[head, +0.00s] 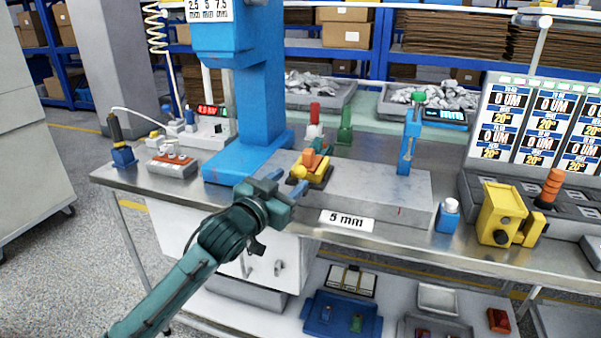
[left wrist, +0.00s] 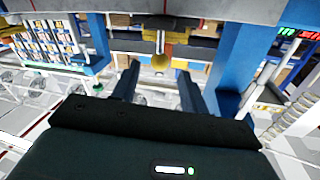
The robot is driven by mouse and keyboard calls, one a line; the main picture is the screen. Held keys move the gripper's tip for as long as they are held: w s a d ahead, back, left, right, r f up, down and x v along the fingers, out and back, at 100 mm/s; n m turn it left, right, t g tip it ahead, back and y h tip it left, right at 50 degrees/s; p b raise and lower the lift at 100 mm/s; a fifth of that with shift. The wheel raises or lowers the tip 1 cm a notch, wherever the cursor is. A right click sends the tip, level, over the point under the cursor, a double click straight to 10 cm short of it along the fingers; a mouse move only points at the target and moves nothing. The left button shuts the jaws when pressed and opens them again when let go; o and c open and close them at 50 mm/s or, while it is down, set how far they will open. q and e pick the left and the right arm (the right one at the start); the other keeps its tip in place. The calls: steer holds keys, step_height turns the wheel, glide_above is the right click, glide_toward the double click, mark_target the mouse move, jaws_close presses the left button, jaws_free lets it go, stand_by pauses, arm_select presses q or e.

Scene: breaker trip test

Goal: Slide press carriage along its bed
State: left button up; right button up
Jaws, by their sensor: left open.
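The press carriage (head: 318,178) is a small dark and yellow block with an orange piece on top and a yellow knob (head: 298,172) at its front left. It sits at the left part of the long grey bed (head: 385,195), beside the blue press (head: 262,115). My left gripper (head: 289,182) is open just in front of the carriage. In the left wrist view the round yellow knob (left wrist: 160,62) shows beyond and between the open fingertips (left wrist: 158,76); I cannot tell whether they touch it. My right gripper is in neither view.
A blue post (head: 410,140) with a green top stands at the bed's right end. A "5 mm" label (head: 347,221) is on the bed's front. A blue-white button (head: 449,214) and a yellow device (head: 500,213) stand farther right. A grey device (head: 172,165) is left of the press.

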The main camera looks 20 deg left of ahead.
mark_target(297, 175)
arm_select(q)
steer(key=shift+x, duration=2.8)
steer(key=shift+s, duration=0.1)
steer(key=shift+c, duration=0.3)
jaws_close()
